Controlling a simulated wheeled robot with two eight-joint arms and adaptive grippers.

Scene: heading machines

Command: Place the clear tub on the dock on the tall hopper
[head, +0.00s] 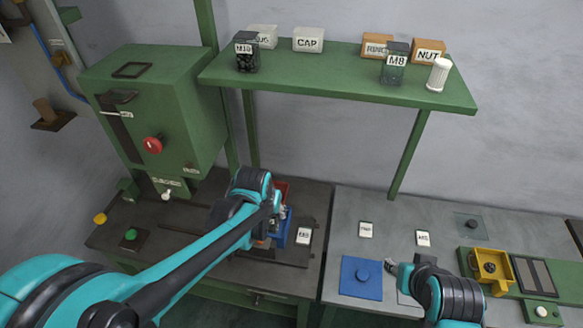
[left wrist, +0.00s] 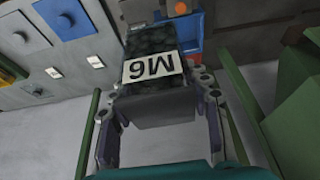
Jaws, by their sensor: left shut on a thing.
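A tub labelled M6 (left wrist: 152,45) with dark contents shows in the left wrist view, its label upside down. My left gripper (left wrist: 160,88) is shut on it, one finger on each side. In the head view my left gripper (head: 270,222) is over the dark bench at centre, and my own arm mostly hides the tub. My right gripper (head: 392,268) is low over the grey bench beside a blue plate with a round knob (head: 361,290); its fingers are too small to judge. A tall green machine (head: 155,105) with a red button stands at left. I cannot tell which part is the hopper.
A green shelf (head: 330,78) at the back holds tubs M10 (head: 246,60) and M8 (head: 393,70), several boxes and a white cylinder (head: 439,74). Red (head: 282,187) and blue (head: 282,236) bins sit by my left gripper. A yellow fixture (head: 492,265) stands at right.

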